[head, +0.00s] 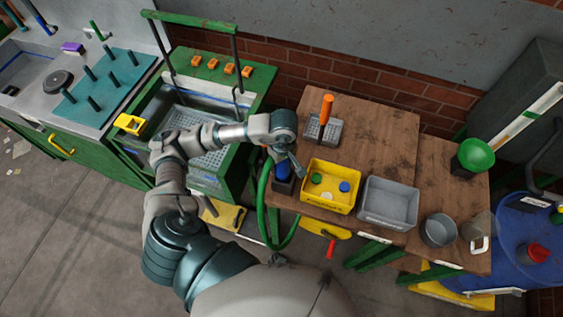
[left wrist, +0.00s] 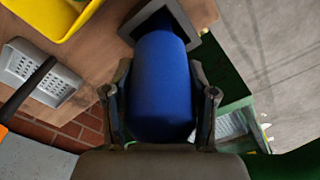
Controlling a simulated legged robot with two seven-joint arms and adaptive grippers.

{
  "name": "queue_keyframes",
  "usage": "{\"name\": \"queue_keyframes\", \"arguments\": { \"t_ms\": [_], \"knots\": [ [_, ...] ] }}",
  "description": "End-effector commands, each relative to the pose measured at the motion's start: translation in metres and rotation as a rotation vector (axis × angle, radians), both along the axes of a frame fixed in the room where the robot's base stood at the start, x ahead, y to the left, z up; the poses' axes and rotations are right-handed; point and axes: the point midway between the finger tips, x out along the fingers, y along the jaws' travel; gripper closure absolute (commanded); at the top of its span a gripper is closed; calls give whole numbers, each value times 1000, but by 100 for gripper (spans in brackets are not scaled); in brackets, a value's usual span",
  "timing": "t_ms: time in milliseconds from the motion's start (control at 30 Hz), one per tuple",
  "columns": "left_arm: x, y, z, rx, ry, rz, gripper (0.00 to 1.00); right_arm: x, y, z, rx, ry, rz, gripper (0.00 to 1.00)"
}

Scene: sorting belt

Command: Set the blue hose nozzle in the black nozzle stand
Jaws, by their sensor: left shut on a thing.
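The blue hose nozzle (head: 283,172) is at the left end of the wooden table. It also shows large in the left wrist view (left wrist: 160,80). My left gripper (left wrist: 160,108) is shut on it, with one finger on each side. The black nozzle stand (head: 283,187) is at the table's left edge, directly below the nozzle. In the left wrist view, the nozzle's far end overlaps the square opening of the stand (left wrist: 188,25). How deep it sits is hidden by the nozzle itself. My right gripper is in neither view.
A green hose (head: 262,205) loops below the table edge near the stand. A yellow bin (head: 331,207) with round pieces stands just right of the stand, with a grey bin (head: 388,222) beyond it. A grey block with an orange-handled tool (head: 326,108) stands behind.

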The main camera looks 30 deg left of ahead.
Motion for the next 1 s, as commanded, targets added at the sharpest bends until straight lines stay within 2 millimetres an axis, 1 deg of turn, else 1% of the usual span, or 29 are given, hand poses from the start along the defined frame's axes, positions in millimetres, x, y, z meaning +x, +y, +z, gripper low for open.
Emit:
{"name": "queue_keyframes", "arguments": {
  "t_ms": [100, 133, 167, 200, 233, 533, 667, 767, 900, 1000],
  "knots": [
    [0, 1, 0, 4, 1, 2, 93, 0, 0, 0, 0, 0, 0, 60],
    [0, 1, 0, 4, 1, 2, 36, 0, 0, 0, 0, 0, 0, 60],
    [0, 1, 0, 4, 1, 2, 28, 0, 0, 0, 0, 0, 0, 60],
    [0, 1, 0, 4, 1, 2, 18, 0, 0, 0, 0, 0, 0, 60],
    [0, 1, 0, 4, 1, 2, 14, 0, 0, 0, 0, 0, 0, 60],
    [0, 1, 0, 3, 1, 1, 14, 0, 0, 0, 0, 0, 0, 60],
    [1, 0, 9, 1, 0, 1, 14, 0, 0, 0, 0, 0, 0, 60],
    [1, -1, 26, 1, -5, 0, 14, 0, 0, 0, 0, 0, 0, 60],
    [1, -2, 60, 1, -6, 0, 14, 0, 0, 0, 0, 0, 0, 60],
    [1, -2, 79, 3, -5, 0, 14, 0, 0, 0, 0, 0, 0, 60]
  ]
}}
